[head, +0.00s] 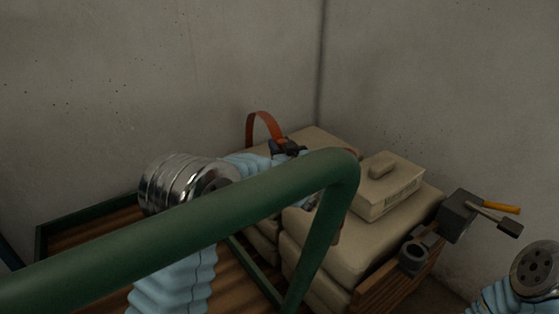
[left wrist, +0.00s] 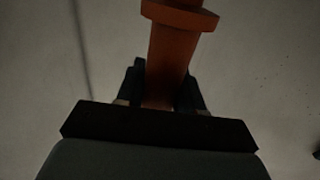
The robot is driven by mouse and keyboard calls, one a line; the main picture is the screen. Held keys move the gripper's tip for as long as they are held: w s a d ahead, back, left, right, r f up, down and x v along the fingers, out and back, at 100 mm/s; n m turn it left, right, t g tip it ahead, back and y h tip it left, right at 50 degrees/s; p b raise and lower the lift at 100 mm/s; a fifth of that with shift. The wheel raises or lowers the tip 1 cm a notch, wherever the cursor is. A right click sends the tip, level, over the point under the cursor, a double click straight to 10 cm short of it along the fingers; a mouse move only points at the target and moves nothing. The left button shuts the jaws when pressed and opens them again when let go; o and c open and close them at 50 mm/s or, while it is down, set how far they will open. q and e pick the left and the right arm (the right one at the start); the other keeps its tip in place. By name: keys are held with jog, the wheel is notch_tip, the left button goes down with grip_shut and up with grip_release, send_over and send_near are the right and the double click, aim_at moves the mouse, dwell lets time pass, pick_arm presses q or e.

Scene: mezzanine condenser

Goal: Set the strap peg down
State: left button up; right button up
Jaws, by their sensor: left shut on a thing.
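The strap peg, an orange-brown piece with a curved strap (head: 262,120), stands up at the back of the sack pile in the head view. In the left wrist view the orange peg (left wrist: 172,60), with a wider collar near its top, rises between the two dark fingers. My left gripper (head: 289,147) is shut on it, beside the rear sack. I cannot tell whether the peg's lower end touches anything. My right gripper is not in view.
A green tube rail (head: 200,222) crosses in front of my left arm. Concrete walls close the back.

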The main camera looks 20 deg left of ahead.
pick_arm(q)
jog(key=shift+w+a+f, duration=0.15)
jog(key=shift+f, duration=0.05)
jog(key=shift+w+a+f+b, duration=0.1)
jog(key=shift+f+b, duration=0.1)
jog(key=shift+f, duration=0.75)
jog(key=shift+w+a+f+b, duration=0.1)
jog(key=shift+f+b, duration=0.1)
jog(key=shift+f, duration=0.7)
jog(key=shift+f, duration=0.1)
jog(key=o, duration=1.1)
jog(key=shift+s+d, duration=0.1)
jog(key=shift+d, duration=0.05)
jog(key=v, duration=1.1)
jog(key=shift+s+d, duration=0.2)
jog(key=shift+s, duration=0.1)
